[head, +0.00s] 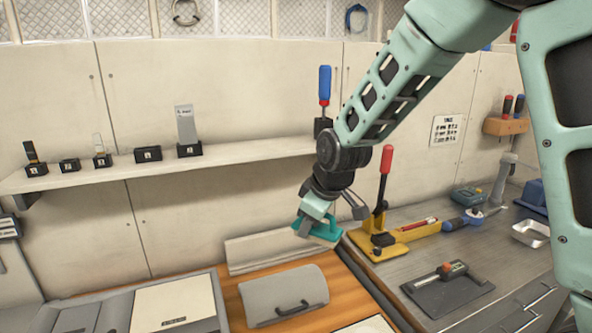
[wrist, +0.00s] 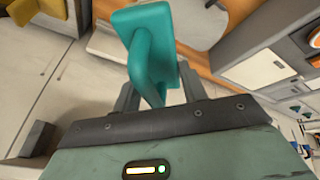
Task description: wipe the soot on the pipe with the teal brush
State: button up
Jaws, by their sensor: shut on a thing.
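The teal brush (head: 328,231) is in my gripper (head: 312,222), held above the wooden counter near its back edge. In the wrist view the teal brush (wrist: 152,40) shows large, and its looped handle passes between the two dark fingers of my gripper (wrist: 160,92). The fingers are shut on that handle. The brush's underside is turned away from the wrist camera. I cannot make out a sooty pipe for certain in either view.
A grey rounded cover (head: 285,291) with a dark handle sits on the wooden counter (head: 232,296) below the gripper. A yellow-based tool with a red handle (head: 386,160) stands close to the right. A shelf (head: 240,152) with labelled black holders runs behind.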

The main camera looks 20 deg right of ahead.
jog(key=s+d+f+m+h, duration=0.1)
jog(key=s+d+f+m, duration=0.1)
jog(key=f, duration=0.4)
jog(key=s+d+f+m+h, duration=0.1)
jog(key=s+d+f+m, duration=0.1)
jog(key=f, duration=0.3)
jog(key=s+d+f+m+h, duration=0.1)
jog(key=s+d+f+m, duration=0.1)
jog(key=f, duration=0.4)
jog(key=shift+s+d+f+m+h, duration=0.1)
jog(key=shift+s+f+m+h, duration=0.1)
jog(key=shift+s+m, duration=0.3)
jog(key=shift+s+d+f+m+h, duration=0.15)
jog(key=shift+s+m, duration=0.15)
jog(key=shift+m, duration=0.3)
jog(key=shift+s+d+f, duration=0.1)
jog(key=shift+s+f, duration=0.05)
jog(key=shift+f, duration=0.1)
jog(key=shift+d+r, duration=0.1)
